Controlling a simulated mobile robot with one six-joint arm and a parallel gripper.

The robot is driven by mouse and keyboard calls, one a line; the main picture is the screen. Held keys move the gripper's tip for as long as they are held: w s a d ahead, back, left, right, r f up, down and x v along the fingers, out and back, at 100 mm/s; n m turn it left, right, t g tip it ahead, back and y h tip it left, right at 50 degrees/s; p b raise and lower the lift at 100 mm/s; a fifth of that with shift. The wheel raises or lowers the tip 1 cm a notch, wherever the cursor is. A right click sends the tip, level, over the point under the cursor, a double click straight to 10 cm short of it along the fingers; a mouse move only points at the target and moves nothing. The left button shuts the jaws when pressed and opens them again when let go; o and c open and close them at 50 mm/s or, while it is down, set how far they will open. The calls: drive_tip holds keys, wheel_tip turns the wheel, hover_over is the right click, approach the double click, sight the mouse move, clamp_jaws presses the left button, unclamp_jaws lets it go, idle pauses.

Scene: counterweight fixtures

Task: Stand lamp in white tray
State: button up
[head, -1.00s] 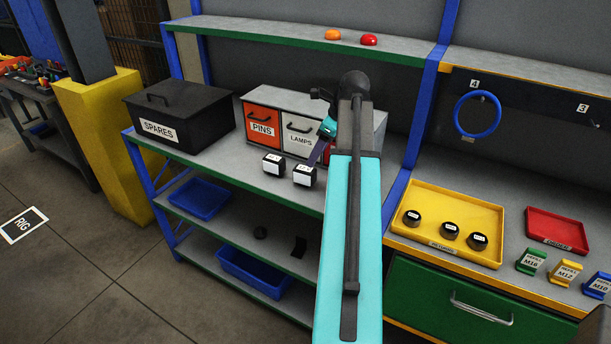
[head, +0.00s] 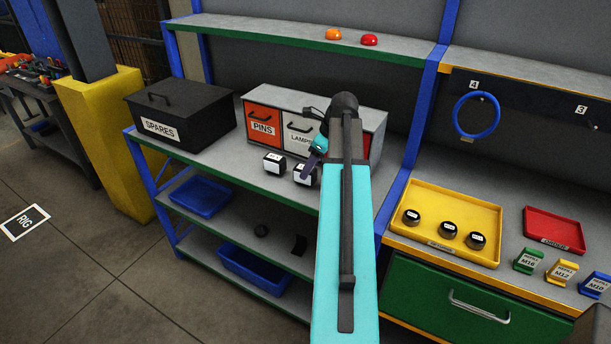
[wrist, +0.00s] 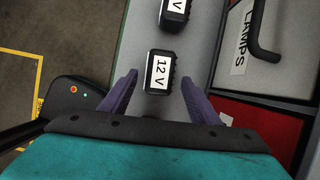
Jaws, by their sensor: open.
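My gripper (head: 309,168) is open and empty, low over the bench by the right-hand of two black blocks with white labels (head: 299,179). In the wrist view my gripper (wrist: 158,80) has its purple fingers spread either side of this block, labelled 12 V (wrist: 161,84), with gaps on both sides. A white drawer front marked LAMPS (head: 299,135) is shut, partly hidden by my arm. An orange dome (head: 333,34) and a red dome (head: 369,39) sit on the upper shelf; I cannot tell if they are lamps. No white tray shows.
The second black block (head: 273,163) stands left of the first. A black SPARES box (head: 180,112) and an orange PINS drawer (head: 263,123) stand behind. A yellow tray (head: 475,207) with 3 black round pieces and a red tray (head: 555,228) are at right. Blue bins (head: 201,198) are below.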

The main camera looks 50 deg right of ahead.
drive_tip(key=shift+f, duration=0.1)
drive_tip(key=shift+p+x, duration=1)
drive_tip(key=shift+x, duration=1.5)
drive_tip(key=shift+a, duration=0.1)
clamp_jaws()
drive_tip(key=shift+r+b, duration=1.3)
drive_tip(key=shift+r, duration=3.75)
